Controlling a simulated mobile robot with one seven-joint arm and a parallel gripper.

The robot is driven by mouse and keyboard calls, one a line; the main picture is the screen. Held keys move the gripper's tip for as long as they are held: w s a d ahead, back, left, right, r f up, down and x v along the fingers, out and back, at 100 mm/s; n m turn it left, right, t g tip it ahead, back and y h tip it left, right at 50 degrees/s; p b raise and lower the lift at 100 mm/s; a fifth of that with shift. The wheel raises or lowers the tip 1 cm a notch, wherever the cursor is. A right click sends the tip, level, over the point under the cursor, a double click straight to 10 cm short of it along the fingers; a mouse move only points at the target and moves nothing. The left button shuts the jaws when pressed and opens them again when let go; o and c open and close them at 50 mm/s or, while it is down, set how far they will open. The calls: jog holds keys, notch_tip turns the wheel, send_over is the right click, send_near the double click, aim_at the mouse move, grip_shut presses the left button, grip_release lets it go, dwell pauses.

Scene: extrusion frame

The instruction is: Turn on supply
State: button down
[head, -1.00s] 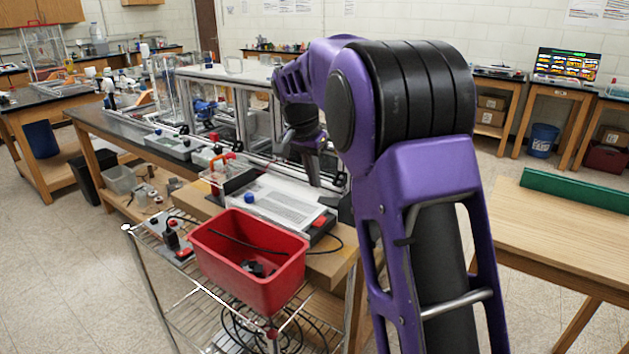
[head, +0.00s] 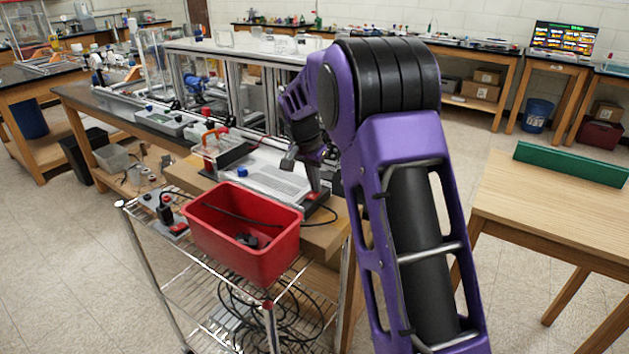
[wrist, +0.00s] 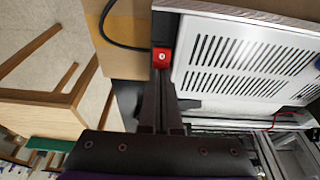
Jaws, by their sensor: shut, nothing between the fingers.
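The supply (head: 272,182) is a low white box with a slotted top, lying on a wooden bench behind the red bin. A red switch (wrist: 161,57) sits at its corner in the wrist view; it also shows in the head view (head: 313,196). My gripper (wrist: 160,78) is shut and empty, its fingertips right at the red switch. Whether they touch it or stop just short, I cannot tell. In the head view my gripper (head: 314,186) points down at the supply's right end. The tips hide part of the switch's lower side.
A red bin (head: 243,235) with black items stands on a wire cart in front of the supply. A black cable (wrist: 105,25) runs beside the supply. A framed glass-walled apparatus (head: 245,85) stands behind. A wooden table (head: 560,215) is at right.

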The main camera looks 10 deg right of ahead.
jog(key=shift+w+d+f, duration=0.1)
jog(key=shift+f, duration=0.1)
dwell(0.3)
jog(key=shift+s+a+b, duration=0.4)
jog(key=shift+s+a, duration=0.2)
jog(key=shift+r, duration=0.15)
jog(key=shift+r+p, duration=0.3)
jog(key=p+v, duration=0.1)
jog(key=v, duration=1.2)
jog(key=shift+a+p, duration=0.15)
jog(key=shift+p, duration=0.25)
